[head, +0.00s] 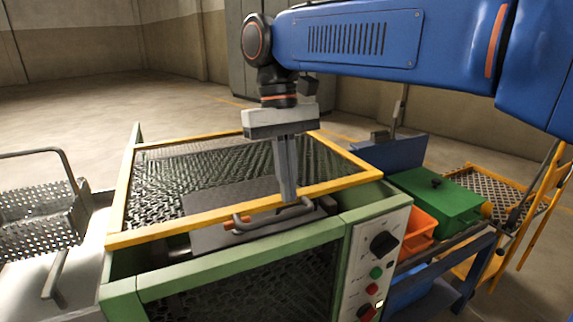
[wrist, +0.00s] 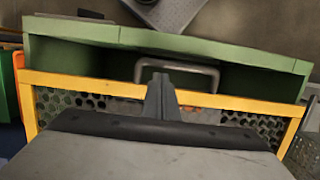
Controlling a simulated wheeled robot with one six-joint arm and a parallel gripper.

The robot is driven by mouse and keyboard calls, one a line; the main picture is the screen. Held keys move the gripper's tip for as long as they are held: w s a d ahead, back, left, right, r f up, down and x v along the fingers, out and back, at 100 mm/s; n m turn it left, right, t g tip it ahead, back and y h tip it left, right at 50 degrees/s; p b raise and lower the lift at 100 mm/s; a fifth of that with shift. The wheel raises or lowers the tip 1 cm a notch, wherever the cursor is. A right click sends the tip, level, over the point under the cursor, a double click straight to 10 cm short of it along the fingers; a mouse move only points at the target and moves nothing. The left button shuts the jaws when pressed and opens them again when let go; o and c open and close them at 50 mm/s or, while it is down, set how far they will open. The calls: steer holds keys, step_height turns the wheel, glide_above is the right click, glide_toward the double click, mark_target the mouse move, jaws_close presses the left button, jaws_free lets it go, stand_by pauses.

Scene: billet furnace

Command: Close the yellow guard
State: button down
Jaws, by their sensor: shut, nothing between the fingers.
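The yellow guard (head: 183,231) is a yellow-framed mesh panel over the top of the green furnace housing (head: 240,253). Its front bar appears slightly above the housing's front rim, with a gap showing beneath. My gripper (head: 289,198) is shut and empty, pointing down at the front bar, right of its middle. In the wrist view my gripper (wrist: 160,83) overlaps the yellow bar (wrist: 115,87); whether it touches cannot be told. A grey handle (head: 272,213) with an orange part lies in the opening, below the bar. My fingers hide a small part of the bar.
A control panel (head: 376,262) with knobs and buttons is on the housing's right front. An orange bin (head: 418,231) and a green box (head: 440,198) stand to the right. A perforated metal basket (head: 38,215) is at left. Open floor lies behind.

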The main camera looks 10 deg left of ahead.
steer(key=shift+s+d+f, duration=0.1)
steer(key=shift+s+f, duration=0.05)
steer(key=shift+f, duration=0.55)
steer(key=s+d, duration=0.1)
steer(key=s, duration=0.1)
steer(key=s+d, duration=0.2)
steer(key=s, duration=0.1)
steer(key=s+d, duration=0.2)
steer(key=s, duration=0.1)
steer(key=shift+s+f, duration=0.1)
steer(key=shift+s, duration=0.05)
